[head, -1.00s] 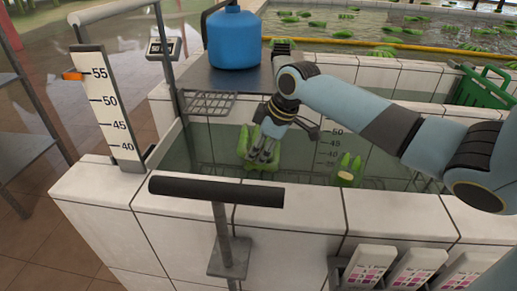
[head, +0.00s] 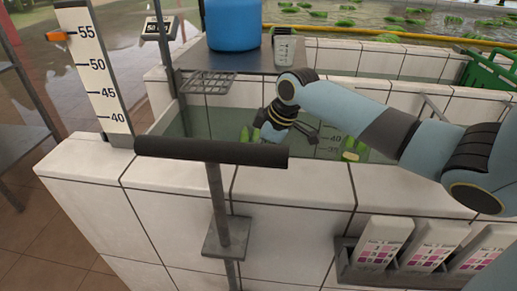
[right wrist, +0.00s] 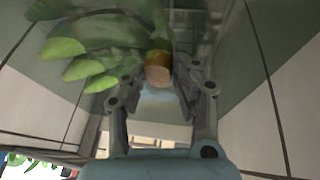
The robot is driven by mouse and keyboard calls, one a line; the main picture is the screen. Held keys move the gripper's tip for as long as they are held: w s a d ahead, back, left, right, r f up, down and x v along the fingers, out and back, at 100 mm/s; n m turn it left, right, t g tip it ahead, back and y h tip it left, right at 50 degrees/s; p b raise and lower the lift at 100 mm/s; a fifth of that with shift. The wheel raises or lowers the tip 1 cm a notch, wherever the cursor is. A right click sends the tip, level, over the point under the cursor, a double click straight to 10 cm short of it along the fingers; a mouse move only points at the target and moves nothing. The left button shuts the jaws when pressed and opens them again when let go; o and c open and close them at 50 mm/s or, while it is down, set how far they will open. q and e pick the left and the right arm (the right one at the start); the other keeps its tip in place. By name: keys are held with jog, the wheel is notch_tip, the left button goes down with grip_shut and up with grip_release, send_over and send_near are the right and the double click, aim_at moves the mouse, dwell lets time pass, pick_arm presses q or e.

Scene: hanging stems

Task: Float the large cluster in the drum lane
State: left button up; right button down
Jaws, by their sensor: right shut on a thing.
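A green banana cluster (head: 246,133) is in the near tank's water (head: 175,124), mostly hidden by the front wall and my gripper. My right gripper (head: 268,137) reaches down to it, fingertips hidden in the head view. A blue drum (head: 233,25) stands on a grey shelf behind the tank. My left gripper is not in view.
A black T-shaped bar (head: 212,152) stands in front of the white tiled wall (head: 295,190). A numbered scale board (head: 95,75) is at left.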

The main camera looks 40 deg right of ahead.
jog(key=shift+f+b, duration=0.5)
jog(key=shift+f, duration=0.55)
dwell(0.5)
jog(key=c, duration=0.9)
grip_release()
jog(key=shift+s, duration=0.15)
jog(key=s+r+p, duration=0.1)
jog(key=r+p, duration=0.5)
jog(key=r, duration=0.3)
jog(key=s+d+r+p, duration=0.1)
jog(key=s+r+p, duration=0.1)
jog(key=r+p, duration=0.4)
jog(key=s+r+p, duration=0.1)
jog(key=r+p, duration=0.5)
jog(key=r, duration=0.7)
jog(key=shift+s+d+r, duration=0.2)
jog(key=shift+r, duration=0.05)
